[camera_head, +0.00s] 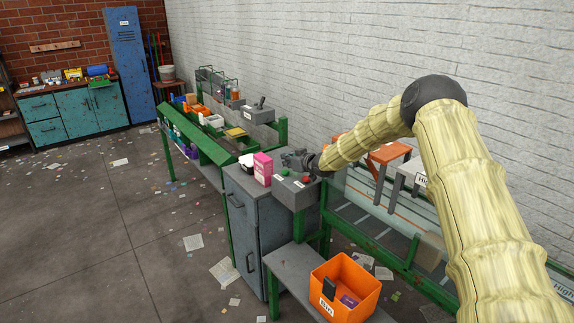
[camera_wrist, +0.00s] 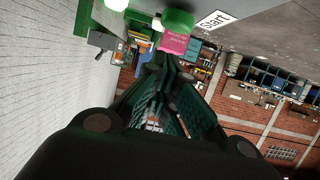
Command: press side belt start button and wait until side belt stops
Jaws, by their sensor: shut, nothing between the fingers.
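The grey control box (camera_head: 288,195) stands beside the cabinet. On its top are a green button (camera_head: 285,172) and a red button (camera_head: 306,180). In the wrist view the green button (camera_wrist: 179,21) is large, beside a white "Start" label (camera_wrist: 215,20). My gripper (camera_head: 292,157) is shut and empty, low over the back of the box. In the wrist view its fingertips (camera_wrist: 163,62) point toward the green button; I cannot tell whether they touch it. The side belt (camera_head: 400,215) runs right of the box, partly hidden by my arm.
A pink box (camera_head: 263,168) and a white item stand on the grey cabinet (camera_head: 245,215) left of the control box. An orange bin (camera_head: 343,285) sits on a low bench in front. Papers litter the floor.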

